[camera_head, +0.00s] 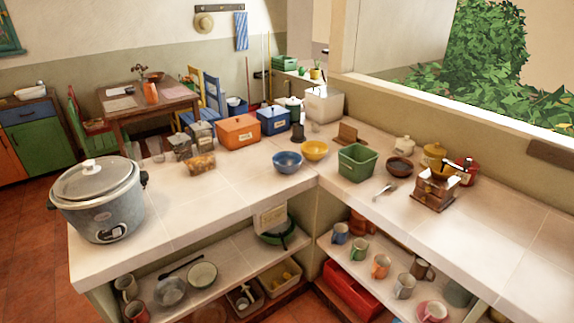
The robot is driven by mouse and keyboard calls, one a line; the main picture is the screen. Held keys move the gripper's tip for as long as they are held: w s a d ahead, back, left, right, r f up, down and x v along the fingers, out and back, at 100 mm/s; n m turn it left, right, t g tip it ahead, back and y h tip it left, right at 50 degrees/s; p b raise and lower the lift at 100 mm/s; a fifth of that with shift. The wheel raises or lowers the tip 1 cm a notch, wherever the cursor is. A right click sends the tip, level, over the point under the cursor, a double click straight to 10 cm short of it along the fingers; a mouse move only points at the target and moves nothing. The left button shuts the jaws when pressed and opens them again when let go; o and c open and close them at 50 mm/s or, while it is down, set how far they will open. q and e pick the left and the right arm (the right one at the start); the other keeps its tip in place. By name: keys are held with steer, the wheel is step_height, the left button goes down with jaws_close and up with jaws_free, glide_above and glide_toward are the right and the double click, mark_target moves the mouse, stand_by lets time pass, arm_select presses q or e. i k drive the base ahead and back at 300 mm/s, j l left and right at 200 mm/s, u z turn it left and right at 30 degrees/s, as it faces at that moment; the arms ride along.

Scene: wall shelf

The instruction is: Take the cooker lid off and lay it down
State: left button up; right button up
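A grey rice cooker (103,213) stands at the left end of the tiled counter. Its domed lid (85,180) sits on top of the cooker, with a pale knob at the centre and a darker rim. A side handle shows on the cooker's right and another on its left. Neither my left gripper nor my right gripper shows in the head view.
The tiled counter (235,193) is clear right of the cooker. Behind it stand jars, an orange box (238,131) and a blue box (273,121). Two bowls, a green basket (358,163) and a coffee grinder (435,188) stand farther right. Shelves below hold mugs and dishes.

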mark_target(97, 176)
steer(key=u, duration=1.45)
